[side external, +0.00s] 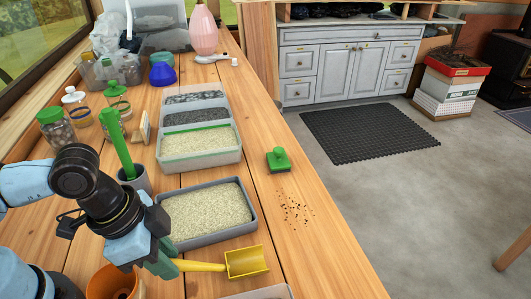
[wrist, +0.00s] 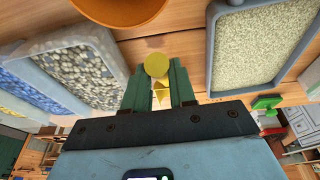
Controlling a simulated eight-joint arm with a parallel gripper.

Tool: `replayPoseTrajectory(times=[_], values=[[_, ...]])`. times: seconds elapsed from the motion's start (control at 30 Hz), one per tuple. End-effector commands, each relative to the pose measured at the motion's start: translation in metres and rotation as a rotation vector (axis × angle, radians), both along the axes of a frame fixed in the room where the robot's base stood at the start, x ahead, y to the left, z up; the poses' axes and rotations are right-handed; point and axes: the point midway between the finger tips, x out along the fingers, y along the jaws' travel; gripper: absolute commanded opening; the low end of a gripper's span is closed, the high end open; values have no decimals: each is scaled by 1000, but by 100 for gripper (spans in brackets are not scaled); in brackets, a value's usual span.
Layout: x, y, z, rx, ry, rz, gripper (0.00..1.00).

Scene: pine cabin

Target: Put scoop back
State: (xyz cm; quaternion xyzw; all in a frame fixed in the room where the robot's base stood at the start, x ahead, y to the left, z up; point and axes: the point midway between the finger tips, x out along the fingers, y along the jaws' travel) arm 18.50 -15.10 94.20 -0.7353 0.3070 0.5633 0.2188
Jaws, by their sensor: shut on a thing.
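The yellow scoop (side external: 247,261) is in my gripper (side external: 166,262), which is shut on its handle. In the side view its bowl points right, over the wooden table just in front of the grey grain tray (side external: 218,236). I cannot tell how much gap lies between the bowl and the table. In the wrist view, the round end of the scoop's handle (wrist: 156,65) shows between the two green fingers of my gripper (wrist: 158,88). The bowl is mostly hidden there.
An orange pot (side external: 108,281) stands left of my gripper. A green tube in a grey cup (side external: 135,180) stands behind it. A green-handled block (side external: 278,160) and dark crumbs (side external: 296,210) lie on the right of the table (side external: 320,265). A pebble tray (wrist: 118,50) shows in the wrist view.

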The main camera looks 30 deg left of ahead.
Motion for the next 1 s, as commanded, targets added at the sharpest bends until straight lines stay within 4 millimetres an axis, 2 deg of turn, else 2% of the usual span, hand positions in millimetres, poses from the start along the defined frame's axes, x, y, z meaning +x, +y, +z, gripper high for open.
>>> replayPoseTrajectory(times=[0.2,0.57,0.6,0.77,1.0], values=[[0,0,-12,0,0,0,0],[0,0,-15,0,0,0,0],[0,0,-15,0,0,0,27],[0,0,-15,0,0,0,51],[-1,0,-15,0,0,0,51]])
